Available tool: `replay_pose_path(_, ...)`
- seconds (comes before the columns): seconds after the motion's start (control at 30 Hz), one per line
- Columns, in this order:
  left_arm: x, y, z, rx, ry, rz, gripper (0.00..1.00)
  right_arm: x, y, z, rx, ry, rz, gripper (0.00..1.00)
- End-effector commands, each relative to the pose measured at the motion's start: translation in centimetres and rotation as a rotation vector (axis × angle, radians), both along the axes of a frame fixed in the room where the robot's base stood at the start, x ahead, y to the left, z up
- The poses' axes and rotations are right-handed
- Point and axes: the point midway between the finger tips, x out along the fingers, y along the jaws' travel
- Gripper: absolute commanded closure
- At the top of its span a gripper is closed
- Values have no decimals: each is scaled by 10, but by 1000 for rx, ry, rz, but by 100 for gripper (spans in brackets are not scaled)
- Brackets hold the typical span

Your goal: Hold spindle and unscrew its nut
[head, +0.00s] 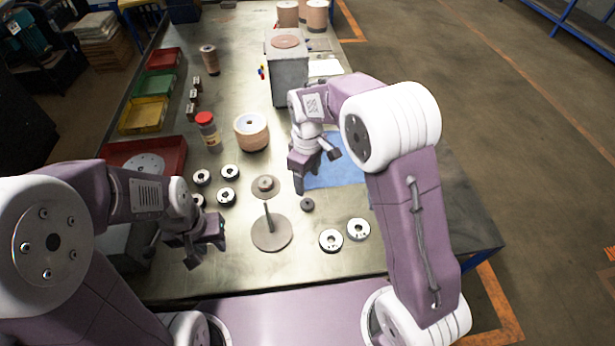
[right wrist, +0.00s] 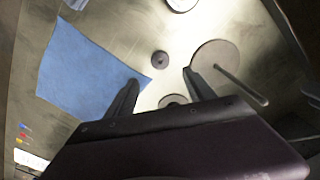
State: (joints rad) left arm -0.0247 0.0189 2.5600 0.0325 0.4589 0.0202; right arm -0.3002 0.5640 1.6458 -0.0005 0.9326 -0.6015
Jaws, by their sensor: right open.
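The spindle (head: 268,216) is a thin grey rod standing upright on a round base plate (head: 271,238) near the table's front. In the right wrist view the spindle (right wrist: 243,86) rises from the same plate, with nothing seen around it. A small dark round nut with a centre hole (head: 307,204) lies on the table right of the spindle, apart from it; it also shows in the right wrist view (right wrist: 159,58). My right gripper (head: 316,170) is open and empty above the table, behind the nut. My left gripper (head: 206,255) looks open and empty, left of the spindle plate.
A flat disc with a raised hub (head: 265,185) lies behind the spindle. Several metal rings lie around, including a pair (head: 331,240) at right. A blue mat (head: 340,174), red-lidded jar (head: 208,130), disc stack (head: 251,132) and red tray (head: 165,150) stand farther back.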

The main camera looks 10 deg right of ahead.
Motion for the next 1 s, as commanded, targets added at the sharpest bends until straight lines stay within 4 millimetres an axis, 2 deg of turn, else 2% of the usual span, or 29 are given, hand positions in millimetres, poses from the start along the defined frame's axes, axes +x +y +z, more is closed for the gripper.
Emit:
replay_pose_path(0.27,0,0,0,0,0,0,70,0,-1,3,1,-1,-3,38)
replay_pose_path(0.33,0,0,0,0,0,0,70,-7,-9,5,3,-5,-51,38)
replay_pose_path(0.43,0,0,0,0,0,0,70,-36,-40,6,15,-23,-254,38)
replay_pose_path(0.53,0,0,0,0,0,0,70,-79,-73,4,34,-52,-520,38)
replay_pose_path(0.6,0,0,0,0,0,0,70,-109,-90,1,46,-68,-680,38)
replay_pose_path(0.7,0,0,0,0,0,0,70,-141,-105,-5,59,-85,-845,38)
replay_pose_path(0.8,0,0,0,0,0,0,70,-156,-110,-8,66,-92,-920,38)
replay_pose_path(1.0,0,0,0,0,0,0,70,-158,-110,-9,66,-91,-929,38)
